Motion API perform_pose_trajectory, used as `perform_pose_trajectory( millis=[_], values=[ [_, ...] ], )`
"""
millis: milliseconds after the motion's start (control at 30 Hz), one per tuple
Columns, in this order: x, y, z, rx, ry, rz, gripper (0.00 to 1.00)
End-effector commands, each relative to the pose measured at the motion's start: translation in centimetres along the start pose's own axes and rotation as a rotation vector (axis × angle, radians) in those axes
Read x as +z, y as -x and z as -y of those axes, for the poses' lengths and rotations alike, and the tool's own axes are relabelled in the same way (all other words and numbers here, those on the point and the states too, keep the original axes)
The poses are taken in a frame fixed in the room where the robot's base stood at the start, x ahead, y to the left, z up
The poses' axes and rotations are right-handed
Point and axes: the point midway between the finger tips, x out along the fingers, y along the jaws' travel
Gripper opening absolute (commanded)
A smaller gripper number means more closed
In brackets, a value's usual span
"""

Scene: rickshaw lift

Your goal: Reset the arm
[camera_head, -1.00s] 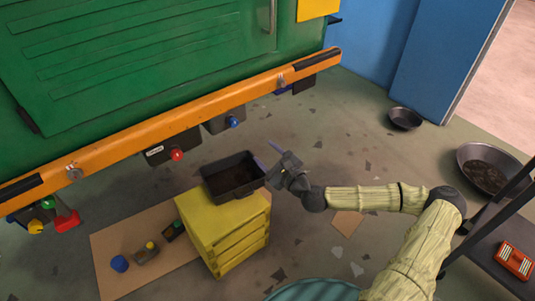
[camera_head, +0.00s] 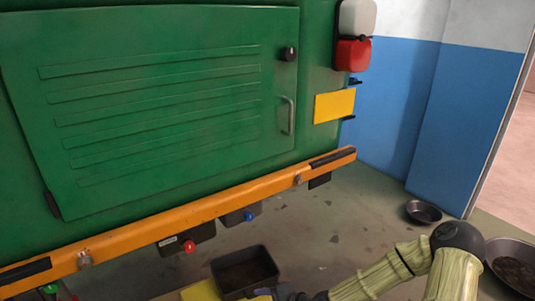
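My arm, in a ribbed yellow-green sleeve with dark joints, comes in from the lower right of the head view and reaches left along the bottom edge. My gripper (camera_head: 268,294) is at the bottom edge, just below and to the right of a black tray (camera_head: 245,272). Only a dark part of it shows; its fingers are mostly cut off, so I cannot tell whether they are open or shut. The tray rests on a yellow stand (camera_head: 200,291), whose lower part is out of view.
A green rickshaw body (camera_head: 160,100) with an orange bumper (camera_head: 200,213) fills the left and middle. Under the bumper hang boxes with a red knob (camera_head: 189,246) and a blue knob (camera_head: 249,216). Round pans (camera_head: 424,211) lie at right. Grey floor shows between.

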Motion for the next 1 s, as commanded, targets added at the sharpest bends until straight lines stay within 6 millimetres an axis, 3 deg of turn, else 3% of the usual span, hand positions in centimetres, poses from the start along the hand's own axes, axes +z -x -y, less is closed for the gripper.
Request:
perform_pose_trajectory(
  millis=[200,433,733,1000],
  values=[
    [-0.2,2.7,-3.5,0.276,0.277,-0.030,0.52],
    [-1.1,7.3,-4.8,0.521,0.516,-0.065,0.52],
    [-1.2,14.6,-3.3,0.757,0.747,-0.115,0.52],
    [0.6,20.8,-1.0,0.869,0.879,-0.145,0.52]
  ],
)
